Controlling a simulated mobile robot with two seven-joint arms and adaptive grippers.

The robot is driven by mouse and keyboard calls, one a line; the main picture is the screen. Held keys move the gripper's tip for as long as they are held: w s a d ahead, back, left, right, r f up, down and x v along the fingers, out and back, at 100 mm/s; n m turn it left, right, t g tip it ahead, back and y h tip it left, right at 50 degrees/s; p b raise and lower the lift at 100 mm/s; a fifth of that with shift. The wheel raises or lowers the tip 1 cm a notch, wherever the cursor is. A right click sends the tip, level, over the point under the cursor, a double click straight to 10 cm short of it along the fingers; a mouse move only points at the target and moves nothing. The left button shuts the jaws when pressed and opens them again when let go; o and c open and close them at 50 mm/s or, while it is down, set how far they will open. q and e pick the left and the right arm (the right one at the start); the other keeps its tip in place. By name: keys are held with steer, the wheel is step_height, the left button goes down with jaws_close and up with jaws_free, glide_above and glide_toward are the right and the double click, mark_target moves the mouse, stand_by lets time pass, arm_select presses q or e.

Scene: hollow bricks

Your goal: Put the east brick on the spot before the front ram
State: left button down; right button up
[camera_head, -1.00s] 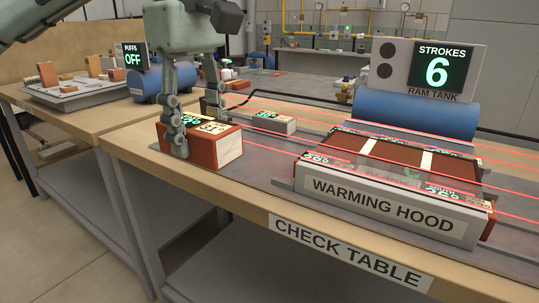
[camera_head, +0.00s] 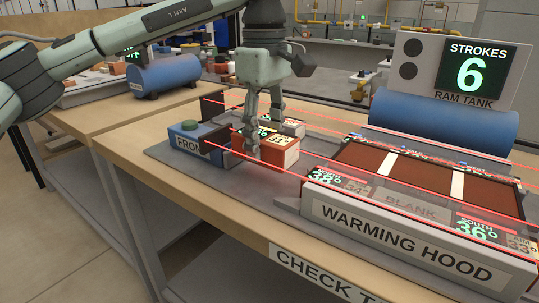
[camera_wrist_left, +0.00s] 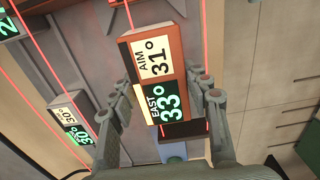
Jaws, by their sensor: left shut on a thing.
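The east brick (camera_head: 284,158) is red-brown with a label on top; in the left wrist view the brick (camera_wrist_left: 158,68) reads EAST 33° and AIM 31°. My left gripper (camera_head: 256,150) is shut on it from above, one finger on each long side; the fingers (camera_wrist_left: 157,100) also flank it in the wrist view. The front ram (camera_head: 195,143), a blue box marked FRONT with a green top knob, is just left of the brick. The brick is low over the grey plate; I cannot tell whether it touches. The spot under it is hidden. My right gripper is not in view.
The warming hood (camera_head: 405,225) is to the right, with the blue ram tank (camera_head: 445,122) behind. Red beam lines cross above the plate.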

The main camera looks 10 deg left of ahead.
arm_select(q)
steer(key=shift+w+d+f, duration=0.3)
steer(key=shift+w+f, duration=0.05)
steer(key=shift+w, duration=0.15)
steer(key=shift+f, duration=2)
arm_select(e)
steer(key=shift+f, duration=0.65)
arm_select(q)
steer(key=shift+f, duration=0.15)
steer(key=c, duration=0.7)
jaws_free()
steer(key=shift+c, duration=0.2)
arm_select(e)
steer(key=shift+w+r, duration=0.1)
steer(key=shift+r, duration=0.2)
